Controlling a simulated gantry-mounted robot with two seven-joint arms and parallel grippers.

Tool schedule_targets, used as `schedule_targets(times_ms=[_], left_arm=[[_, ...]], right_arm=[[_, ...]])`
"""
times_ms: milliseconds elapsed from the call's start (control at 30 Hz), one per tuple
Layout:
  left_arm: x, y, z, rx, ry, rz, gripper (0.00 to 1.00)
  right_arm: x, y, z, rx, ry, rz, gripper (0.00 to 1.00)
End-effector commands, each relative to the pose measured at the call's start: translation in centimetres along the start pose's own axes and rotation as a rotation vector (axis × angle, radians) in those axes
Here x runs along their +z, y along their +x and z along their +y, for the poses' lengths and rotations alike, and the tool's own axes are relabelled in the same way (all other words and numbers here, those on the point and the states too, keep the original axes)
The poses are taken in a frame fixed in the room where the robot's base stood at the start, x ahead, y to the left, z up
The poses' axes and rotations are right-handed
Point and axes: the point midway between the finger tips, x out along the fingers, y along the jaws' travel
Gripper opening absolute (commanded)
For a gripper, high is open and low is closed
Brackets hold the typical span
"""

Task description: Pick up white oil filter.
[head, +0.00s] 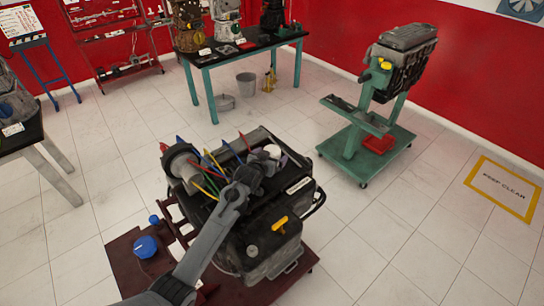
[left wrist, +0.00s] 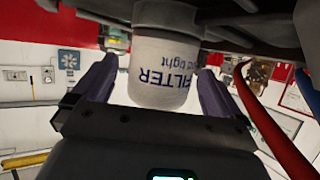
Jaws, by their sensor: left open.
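The white oil filter (left wrist: 160,75) is a white cylinder with dark blue lettering, upside down in the left wrist view. It sits against dark engine parts at the top of that view. In the head view, a small white patch of it (head: 273,151) shows at the engine's top right. My left gripper (head: 266,163) is open, with one finger on each side of the filter. In the left wrist view, the fingers of my left gripper (left wrist: 157,88) show gaps to the filter. The filter's far side is hidden. My right gripper is not in view.
The engine (head: 262,245) stands on a dark red stand (head: 125,268). Coloured wires (head: 208,178) and a grey cylinder (head: 180,160) lie left of my gripper. A red tube (left wrist: 265,120) runs close to the right finger. A green engine stand (head: 360,150) stands right, with clear floor between.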

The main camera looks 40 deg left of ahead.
Motion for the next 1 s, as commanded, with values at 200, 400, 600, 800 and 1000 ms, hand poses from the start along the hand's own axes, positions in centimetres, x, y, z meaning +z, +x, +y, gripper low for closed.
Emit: schedule_targets(times_ms=[200,400,600,800,1000], left_arm=[[0.03,1.04,0.01,0.000,0.001,0.000,1.00],[0.04,1.05,0.00,0.000,0.001,0.000,1.00],[0.04,1.04,-0.01,0.000,0.001,0.000,0.71],[0.05,1.03,-0.01,0.000,0.001,0.000,0.40],[-0.08,1.01,-0.01,0.000,0.001,0.002,0.35]], right_arm=[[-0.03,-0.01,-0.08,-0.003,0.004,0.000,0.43],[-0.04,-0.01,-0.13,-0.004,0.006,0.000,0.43],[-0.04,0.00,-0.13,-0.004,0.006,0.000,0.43],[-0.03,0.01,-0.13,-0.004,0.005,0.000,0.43],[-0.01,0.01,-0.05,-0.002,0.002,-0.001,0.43]])
